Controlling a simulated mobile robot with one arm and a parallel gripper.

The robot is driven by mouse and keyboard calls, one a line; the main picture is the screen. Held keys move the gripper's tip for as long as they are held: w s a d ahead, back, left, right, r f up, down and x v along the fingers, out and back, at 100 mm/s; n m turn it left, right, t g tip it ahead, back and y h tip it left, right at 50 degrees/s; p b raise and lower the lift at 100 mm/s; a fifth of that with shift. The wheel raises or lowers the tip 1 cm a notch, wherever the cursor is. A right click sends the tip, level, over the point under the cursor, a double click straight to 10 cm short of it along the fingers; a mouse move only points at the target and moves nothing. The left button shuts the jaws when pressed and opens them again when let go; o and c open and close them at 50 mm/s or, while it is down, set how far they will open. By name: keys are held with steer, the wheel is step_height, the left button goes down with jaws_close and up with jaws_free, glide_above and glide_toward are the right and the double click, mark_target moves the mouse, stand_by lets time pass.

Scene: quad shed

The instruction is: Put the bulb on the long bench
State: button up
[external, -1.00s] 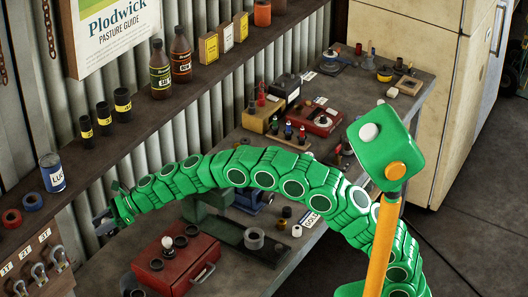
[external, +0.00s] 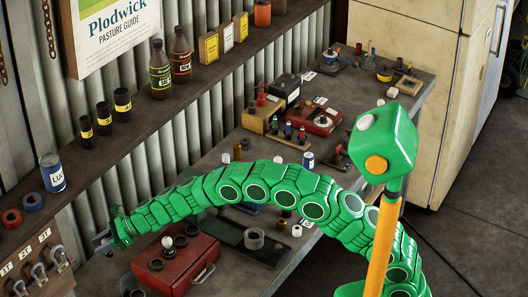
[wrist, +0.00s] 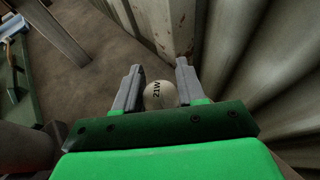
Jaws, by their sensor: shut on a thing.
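My gripper (external: 103,243) is at the far left of the external view, low beside the corrugated wall and left of the red toolbox. In the wrist view my gripper (wrist: 160,88) has its two grey jaws on either side of a round pale bulb (wrist: 160,95) marked 21W, and it is shut on it. The bulb is hard to make out in the external view. The long bench (external: 350,98) runs along the wall; its brown top lies beyond the jaws in the wrist view (wrist: 95,65). I cannot tell whether the bulb touches it.
The red toolbox (external: 178,266) with a white-topped piece (external: 167,242) on it stands right of my gripper. The upper shelf (external: 150,115) holds bottles and cans above. The corrugated wall (wrist: 245,70) is close on the right in the wrist view. Small parts crowd the bench further along.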

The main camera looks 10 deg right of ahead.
mark_target(109, 239)
steer(key=shift+f, duration=1.7)
steer(key=shift+f, duration=0.1)
steer(key=o, duration=1.1)
steer(key=shift+c, duration=0.2)
steer(key=shift+d, duration=0.15)
steer(key=shift+v, duration=1.35)
steer(key=shift+r, duration=3.65)
